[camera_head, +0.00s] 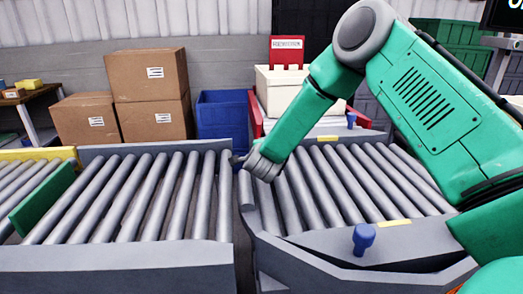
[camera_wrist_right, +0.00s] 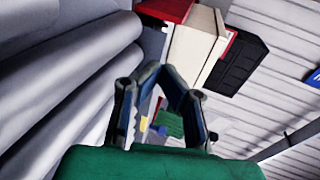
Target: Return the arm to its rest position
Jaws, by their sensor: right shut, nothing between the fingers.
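My right arm (camera_head: 440,105) is green with grey joints and reaches in from the right over the roller conveyor. Its right gripper (camera_head: 237,159) points left above the gap between the two conveyor sections. In the right wrist view the gripper's dark linked fingers (camera_wrist_right: 158,72) meet at their tips. The gripper is shut and holds nothing. My left gripper is not in view.
The left conveyor (camera_head: 130,200) and right conveyor (camera_head: 340,185) have grey rollers. A blue knob (camera_head: 364,238) stands on the front rail. Cardboard boxes (camera_head: 150,75), a blue bin (camera_head: 222,115) and a cream crate (camera_head: 283,90) stand behind.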

